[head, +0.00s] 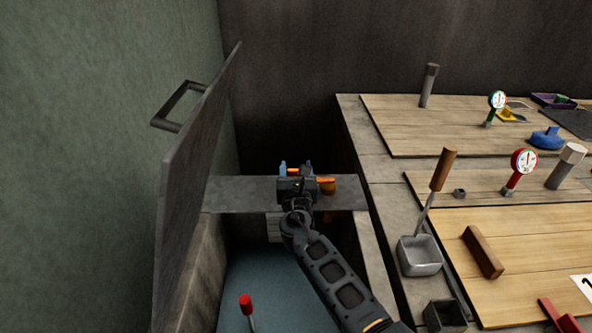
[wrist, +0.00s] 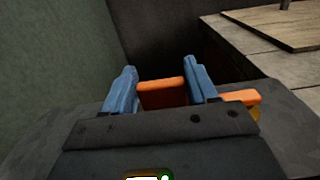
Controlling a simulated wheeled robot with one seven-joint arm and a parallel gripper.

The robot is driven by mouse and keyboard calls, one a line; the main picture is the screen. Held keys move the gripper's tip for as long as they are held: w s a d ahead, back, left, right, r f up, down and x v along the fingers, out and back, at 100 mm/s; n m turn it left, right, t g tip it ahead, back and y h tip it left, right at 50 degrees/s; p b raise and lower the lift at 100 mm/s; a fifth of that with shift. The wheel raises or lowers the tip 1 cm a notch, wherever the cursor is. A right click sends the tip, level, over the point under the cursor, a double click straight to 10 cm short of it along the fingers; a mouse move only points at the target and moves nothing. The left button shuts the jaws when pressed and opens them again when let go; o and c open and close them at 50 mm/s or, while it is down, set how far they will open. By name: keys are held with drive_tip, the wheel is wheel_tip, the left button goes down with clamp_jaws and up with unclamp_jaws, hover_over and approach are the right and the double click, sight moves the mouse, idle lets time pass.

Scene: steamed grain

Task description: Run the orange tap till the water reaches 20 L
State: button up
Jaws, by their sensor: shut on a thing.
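The orange tap (head: 326,181) is at the far end of a grey vat, and my gripper partly covers it. In the wrist view its orange handle (wrist: 162,93) lies between the two blue fingers of my gripper (wrist: 163,88), and more orange shows to the right of the right finger. My gripper (head: 296,172) is shut on this handle. The water (head: 275,290) is a blue-grey surface inside the vat. A pale scale plate (head: 274,228) is on the vat's far inner wall; its marks are too small to read.
A tilted lid (head: 190,190) with a bar handle (head: 180,105) stands up at the left. A red-tipped rod (head: 246,305) rises from the vat. At the right, a bench carries a wooden-handled scoop (head: 420,256), a red gauge (head: 523,162) and a green gauge (head: 497,100).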

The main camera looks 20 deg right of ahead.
drive_tip(key=c, duration=0.3)
drive_tip(key=shift+s, duration=0.1)
drive_tip(key=shift+s+a+f+n+t+y, duration=0.15)
drive_tip(key=shift+s+n+y, duration=0.4)
drive_tip(key=shift+y, duration=0.4)
drive_tip(key=shift+s+d+r+n+t+y, duration=0.1)
drive_tip(key=shift+s+n+y, duration=0.25)
drive_tip(key=shift+n+y, duration=0.45)
drive_tip(key=shift+s+a+f+n+t+y, duration=0.15)
drive_tip(key=shift+s+n+y, duration=0.3)
drive_tip(key=shift+y, duration=0.6)
drive_tip(key=shift+s+d+r+n+g+y+b, duration=0.1)
drive_tip(key=shift+s+n+y+b, duration=0.25)
drive_tip(key=shift+n+y, duration=0.35)
drive_tip(key=shift+s+n+g+y+b, duration=0.1)
drive_tip(key=shift+s+n+y+b, duration=0.25)
drive_tip(key=shift+y, duration=0.6)
drive_tip(key=shift+s+d+r+n+g+y+b, duration=0.1)
drive_tip(key=shift+s+n+y+b, duration=0.15)
drive_tip(key=shift+s+n+y, duration=0.45)
drive_tip(key=shift+w+a, duration=0.1)
drive_tip(key=shift+w, duration=0.1)
drive_tip(key=o, duration=1.4)
